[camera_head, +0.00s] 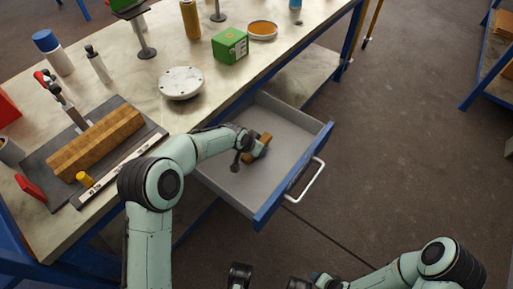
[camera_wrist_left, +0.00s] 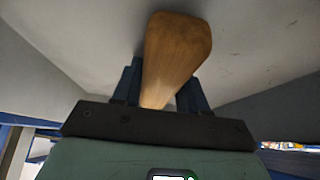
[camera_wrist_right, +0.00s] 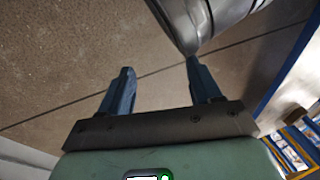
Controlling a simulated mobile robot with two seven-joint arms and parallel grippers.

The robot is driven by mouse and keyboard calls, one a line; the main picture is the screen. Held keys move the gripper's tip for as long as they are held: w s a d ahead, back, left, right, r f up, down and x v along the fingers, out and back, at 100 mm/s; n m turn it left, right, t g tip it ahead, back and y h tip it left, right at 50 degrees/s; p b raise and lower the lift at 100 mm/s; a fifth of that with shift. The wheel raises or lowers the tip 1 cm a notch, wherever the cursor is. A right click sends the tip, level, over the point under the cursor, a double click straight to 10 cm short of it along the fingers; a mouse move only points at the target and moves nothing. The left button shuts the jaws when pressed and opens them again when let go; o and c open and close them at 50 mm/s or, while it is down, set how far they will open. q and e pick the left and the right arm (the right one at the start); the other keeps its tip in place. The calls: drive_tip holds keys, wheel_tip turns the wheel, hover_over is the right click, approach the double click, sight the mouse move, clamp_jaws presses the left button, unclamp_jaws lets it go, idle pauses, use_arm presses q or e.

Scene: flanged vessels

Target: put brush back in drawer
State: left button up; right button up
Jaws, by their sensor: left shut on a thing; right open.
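The brush (camera_head: 264,142) shows as a wooden handle inside the open drawer (camera_head: 283,119). In the left wrist view the brush handle (camera_wrist_left: 176,55) lies between the fingers of my left gripper (camera_wrist_left: 158,90), which is shut on it. In the head view my left gripper (camera_head: 249,149) is down inside the drawer, over its floor. The brush's bristles are hidden. The drawer is pulled out from under the workbench (camera_head: 190,93) and has a white handle (camera_head: 305,181). My right gripper (camera_wrist_right: 158,88) is open and empty, away from the drawer over the floor.
The floor (camera_head: 400,140) right of the drawer is clear.

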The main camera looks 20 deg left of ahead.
use_arm(q)
drive_tip(key=shift+s+f, duration=0.15)
drive_tip(key=shift+f, duration=0.3)
drive_tip(key=o, duration=0.9)
drive_tip(key=shift+o, duration=1.1)
drive_tip(key=shift+s+f, duration=0.1)
drive_tip(key=shift+f, duration=0.05)
use_arm(e)
drive_tip(key=shift+s+f, duration=0.25)
use_arm(q)
drive_tip(key=shift+r, duration=0.2)
drive_tip(key=shift+r+p, duration=0.35)
drive_tip(key=shift+r, duration=0.1)
drive_tip(key=v, duration=0.2)
drive_tip(key=p+v, duration=0.1)
drive_tip(key=shift+r, duration=0.45)
drive_tip(key=p+v, duration=0.1)
drive_tip(key=v, duration=0.7)
drive_tip(key=shift+r, duration=0.1)
use_arm(e)
drive_tip(key=shift+g+y, duration=0.3)
drive_tip(key=r, duration=0.1)
drive_tip(key=s+a+r, duration=0.1)
drive_tip(key=r, duration=0.1)
drive_tip(key=a+r, duration=0.1)
drive_tip(key=shift+s+a+r, duration=0.1)
drive_tip(key=shift+s+r, duration=0.1)
drive_tip(key=shift+s, duration=0.2)
